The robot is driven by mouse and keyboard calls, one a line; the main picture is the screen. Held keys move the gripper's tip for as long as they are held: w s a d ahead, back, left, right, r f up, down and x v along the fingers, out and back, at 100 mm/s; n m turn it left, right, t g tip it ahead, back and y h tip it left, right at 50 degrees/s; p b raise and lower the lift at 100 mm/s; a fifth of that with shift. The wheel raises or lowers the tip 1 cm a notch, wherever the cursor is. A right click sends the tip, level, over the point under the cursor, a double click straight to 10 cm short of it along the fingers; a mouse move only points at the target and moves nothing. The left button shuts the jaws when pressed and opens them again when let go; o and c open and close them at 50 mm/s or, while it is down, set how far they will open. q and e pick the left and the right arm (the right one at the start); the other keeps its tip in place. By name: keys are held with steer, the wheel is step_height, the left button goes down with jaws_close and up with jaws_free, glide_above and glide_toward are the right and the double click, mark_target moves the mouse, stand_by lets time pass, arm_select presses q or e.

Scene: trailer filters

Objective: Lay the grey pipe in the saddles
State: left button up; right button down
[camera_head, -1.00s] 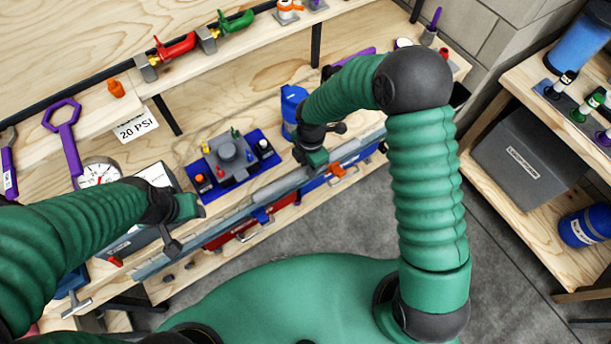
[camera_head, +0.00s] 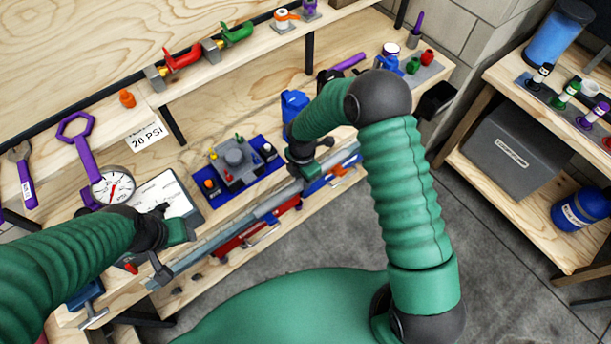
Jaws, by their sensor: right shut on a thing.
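The grey pipe (camera_head: 222,229) is a long bar running diagonally along the bench's front edge, from lower left to upper right. My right gripper (camera_head: 305,172) is shut on it towards its right end. My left gripper (camera_head: 163,262) is at the pipe's left part; its fingertips are dark and overlap the pipe, so I cannot tell if they grip it. Red parts (camera_head: 238,240) and blue parts (camera_head: 322,183) show just below and beside the pipe. I cannot make out the saddles clearly, nor whether the pipe touches anything below.
A blue tray with a grey fixture (camera_head: 235,160) stands behind the pipe. Right, a shelf holds a grey bin (camera_head: 512,150) and a blue canister (camera_head: 582,212).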

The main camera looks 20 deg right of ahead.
steer(key=f, duration=0.2)
steer(key=f+b, duration=0.1)
steer(key=shift+w+d, duration=0.1)
steer(key=shift+d, duration=0.15)
steer(key=shift+d+f+b, duration=0.1)
steer(key=shift+f+b, duration=0.35)
steer(key=shift+f, duration=0.1)
steer(key=shift+d, duration=0.55)
steer(key=shift+a, duration=0.1)
arm_select(q)
steer(key=shift+w+d+f+p, duration=0.1)
steer(key=shift+d+f+p, duration=0.3)
steer(key=shift+f, duration=0.55)
steer(key=shift+d, duration=0.15)
